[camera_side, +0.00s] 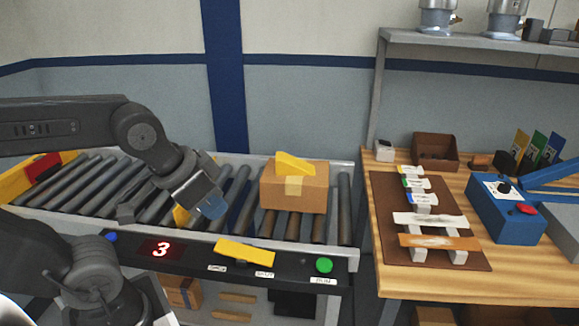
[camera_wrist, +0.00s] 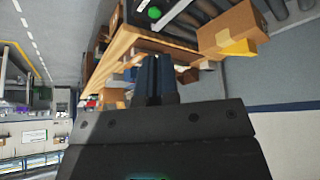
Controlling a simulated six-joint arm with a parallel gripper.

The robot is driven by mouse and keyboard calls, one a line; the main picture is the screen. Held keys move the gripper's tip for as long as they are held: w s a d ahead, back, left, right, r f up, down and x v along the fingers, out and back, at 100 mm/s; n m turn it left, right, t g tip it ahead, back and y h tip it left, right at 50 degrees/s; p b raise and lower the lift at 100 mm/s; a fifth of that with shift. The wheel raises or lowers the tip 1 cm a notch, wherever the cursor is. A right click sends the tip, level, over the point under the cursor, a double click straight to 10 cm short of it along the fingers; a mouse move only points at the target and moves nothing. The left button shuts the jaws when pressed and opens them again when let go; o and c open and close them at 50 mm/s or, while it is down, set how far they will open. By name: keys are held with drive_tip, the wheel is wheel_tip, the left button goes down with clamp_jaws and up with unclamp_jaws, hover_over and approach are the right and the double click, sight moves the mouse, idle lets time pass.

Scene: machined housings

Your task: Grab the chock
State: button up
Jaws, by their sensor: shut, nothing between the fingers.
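A yellow wedge-shaped chock (camera_side: 295,164) lies on top of a cardboard box (camera_side: 293,191) on the roller conveyor. In the wrist view the chock (camera_wrist: 240,48) shows at the upper right against the box (camera_wrist: 228,27). Another yellow piece (camera_side: 245,252) lies on the conveyor's front control panel. A further yellow bit (camera_side: 181,215) is partly hidden behind my gripper. My gripper (camera_side: 211,206) is shut and empty above the rollers, left of the box and apart from it. Its bluish fingers (camera_wrist: 155,76) show together in the wrist view.
The control panel has a red "3" display (camera_side: 162,250) and a green button (camera_side: 324,265). A wooden bench (camera_side: 500,285) at the right holds a brown board, a brown bin (camera_side: 436,150) and a blue box (camera_side: 505,208). Rollers beside the cardboard box are bare.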

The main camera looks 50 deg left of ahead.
drive_tip(key=o, duration=1.7)
drive_tip(key=w+a+r+m+g, duration=0.15)
drive_tip(key=w+a+r, duration=0.25)
drive_tip(key=w+r, duration=0.5)
drive_tip(key=m+g, duration=0.4)
drive_tip(key=m, duration=0.2)
hover_over(289, 159)
wheel_tip(289, 159, down, 10)
drive_tip(key=f, duration=0.7)
drive_tip(key=shift+w+a+f, duration=0.3)
drive_tip(key=shift+s+d+f, duration=0.1)
drive_tip(key=shift+d+f, duration=0.05)
drive_tip(key=shift+f, duration=1.25)
drive_tip(key=shift+s+d+f, duration=0.1)
drive_tip(key=shift+d+f, duration=0.05)
drive_tip(key=shift+f, duration=1.25)
